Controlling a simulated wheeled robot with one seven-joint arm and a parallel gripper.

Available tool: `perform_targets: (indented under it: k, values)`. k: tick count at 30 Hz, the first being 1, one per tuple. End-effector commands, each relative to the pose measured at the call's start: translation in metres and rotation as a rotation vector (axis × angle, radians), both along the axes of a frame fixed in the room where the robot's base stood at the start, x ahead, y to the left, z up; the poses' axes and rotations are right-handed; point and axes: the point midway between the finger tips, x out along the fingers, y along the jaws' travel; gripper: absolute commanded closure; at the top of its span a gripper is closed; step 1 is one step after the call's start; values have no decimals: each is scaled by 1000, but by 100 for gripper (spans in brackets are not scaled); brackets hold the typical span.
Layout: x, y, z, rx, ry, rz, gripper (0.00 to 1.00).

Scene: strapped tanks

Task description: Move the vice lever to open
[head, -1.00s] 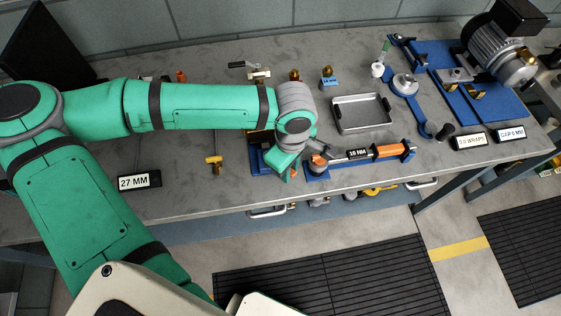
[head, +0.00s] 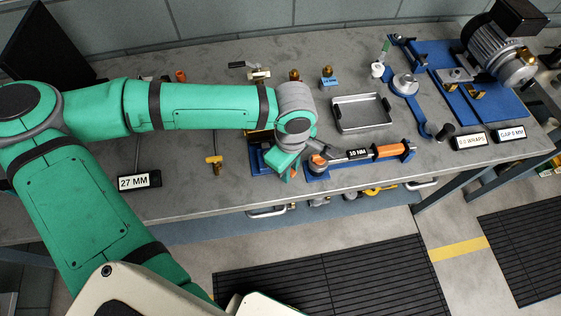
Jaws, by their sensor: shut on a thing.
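A small vice with a blue base (head: 258,163) stands near the bench's front edge, partly hidden behind my wrist. Its top and most of its lever are covered by my arm. My gripper (head: 288,168) is at the right side of the vice, pointing down and mostly hidden under my green and grey wrist. It is shut, at the place of the lever. A small orange piece (head: 294,174) shows just below it; I take this for part of the vice lever, but it is too small to be certain.
A torque wrench with an orange handle (head: 393,150) lies in a blue cradle right of my gripper. A metal tray (head: 361,127) stands behind it. A yellow T-handled tool (head: 214,160) and the 27 MM sign (head: 139,182) are left. The bench between them is clear.

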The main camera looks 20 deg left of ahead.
Motion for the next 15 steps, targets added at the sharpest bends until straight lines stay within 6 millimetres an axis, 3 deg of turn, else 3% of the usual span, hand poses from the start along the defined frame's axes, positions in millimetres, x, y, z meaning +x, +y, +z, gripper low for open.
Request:
perform_targets:
  k: [5, 15]
  values:
    - [-5, 2, 0, 1, 2, -47, 100]
    - [-22, 11, 0, 2, 3, -304, 100]
